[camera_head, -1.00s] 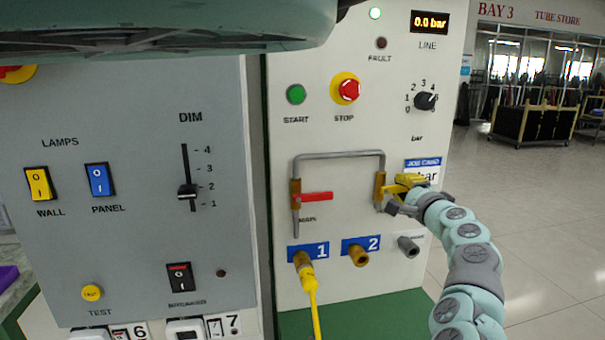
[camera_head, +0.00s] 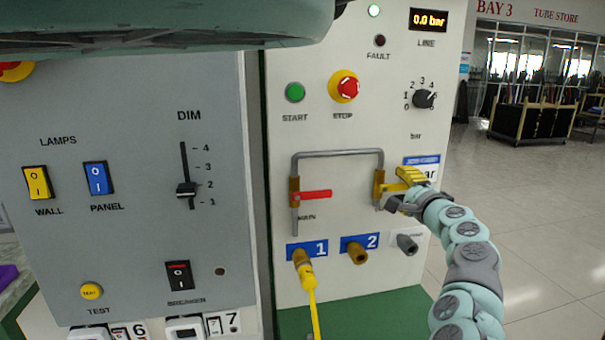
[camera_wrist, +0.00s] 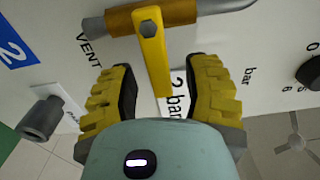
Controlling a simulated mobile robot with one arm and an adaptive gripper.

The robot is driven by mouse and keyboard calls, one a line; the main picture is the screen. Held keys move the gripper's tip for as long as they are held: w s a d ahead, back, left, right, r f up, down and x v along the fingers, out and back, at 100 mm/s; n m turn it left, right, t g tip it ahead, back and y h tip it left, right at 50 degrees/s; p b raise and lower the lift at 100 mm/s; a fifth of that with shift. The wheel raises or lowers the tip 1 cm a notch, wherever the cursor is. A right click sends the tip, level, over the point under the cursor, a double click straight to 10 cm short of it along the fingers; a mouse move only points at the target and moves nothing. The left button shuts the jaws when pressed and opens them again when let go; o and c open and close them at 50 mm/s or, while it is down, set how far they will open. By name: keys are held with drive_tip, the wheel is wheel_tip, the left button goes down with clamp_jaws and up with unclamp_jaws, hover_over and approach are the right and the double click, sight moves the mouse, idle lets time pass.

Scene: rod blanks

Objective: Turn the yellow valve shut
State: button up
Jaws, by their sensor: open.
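The yellow valve has a brass body (camera_wrist: 180,18) on the grey pipe and a flat yellow lever (camera_wrist: 152,55) that stands crosswise to the pipe. In the head view the brass body (camera_head: 379,187) is on the right leg of the bent pipe, and the lever points right, partly hidden by my gripper. My gripper (camera_wrist: 162,75) is open, its yellow ridged fingers on either side of the lever, with a visible gap on both sides. In the head view my gripper (camera_head: 408,186) reaches in from the right.
A red lever (camera_head: 316,194) marked MAIN is on the pipe's left leg. A job card (camera_head: 422,165) is behind my gripper.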

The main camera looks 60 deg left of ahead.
drive_tip(key=shift+s, duration=0.15)
drive_tip(key=shift+s+d+r, duration=0.1)
drive_tip(key=shift+s+d, duration=0.15)
drive_tip(key=shift+d, duration=0.25)
drive_tip(key=v, duration=1)
drive_tip(key=shift+d, duration=0.4)
